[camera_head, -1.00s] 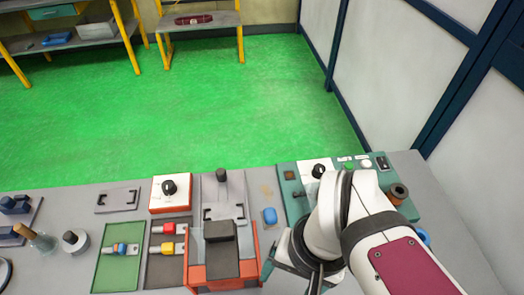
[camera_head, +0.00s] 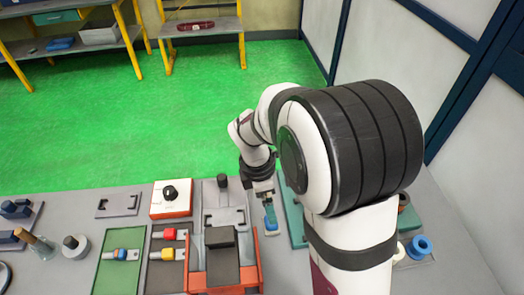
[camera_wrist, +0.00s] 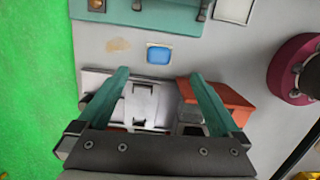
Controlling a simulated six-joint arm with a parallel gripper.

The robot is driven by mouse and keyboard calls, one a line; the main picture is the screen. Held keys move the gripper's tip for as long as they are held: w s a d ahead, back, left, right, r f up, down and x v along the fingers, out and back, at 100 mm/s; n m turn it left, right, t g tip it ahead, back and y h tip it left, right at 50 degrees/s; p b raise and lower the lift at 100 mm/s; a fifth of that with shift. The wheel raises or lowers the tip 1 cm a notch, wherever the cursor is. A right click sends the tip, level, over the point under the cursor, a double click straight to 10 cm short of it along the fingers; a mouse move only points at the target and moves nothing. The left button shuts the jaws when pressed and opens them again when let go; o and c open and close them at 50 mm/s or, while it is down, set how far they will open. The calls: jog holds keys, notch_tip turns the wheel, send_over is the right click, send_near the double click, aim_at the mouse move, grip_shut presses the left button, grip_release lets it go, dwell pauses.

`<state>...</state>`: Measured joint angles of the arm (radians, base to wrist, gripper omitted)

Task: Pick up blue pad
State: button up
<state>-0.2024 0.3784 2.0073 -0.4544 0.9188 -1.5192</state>
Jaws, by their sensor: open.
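The blue pad (camera_wrist: 158,54) lies flat on the grey table, a small rounded rectangle in the wrist view. In the head view the blue pad (camera_head: 271,227) is partly hidden behind my gripper. My gripper (camera_wrist: 159,74) has two teal fingers, spread apart with nothing between them. In the wrist view the pad sits just beyond the fingertips, between their lines. In the head view my gripper (camera_head: 267,200) hangs over the pad. The exact height above it is hard to tell.
An orange and black fixture (camera_head: 222,262) stands close left of the pad. A teal board (camera_head: 292,222) is close on its right. A green mat (camera_head: 118,270) with a small part lies farther left. A blue spool (camera_head: 419,247) sits at the right.

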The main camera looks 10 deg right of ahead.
jog(key=f, duration=0.8)
jog(key=d+f, duration=0.1)
jog(key=f, duration=0.2)
jog(key=shift+w+d+f, duration=0.1)
jog(key=shift+f, duration=0.3)
jog(key=c, duration=1.4)
notch_tip(320, 180, up, 10)
jog(key=shift+r, duration=0.1)
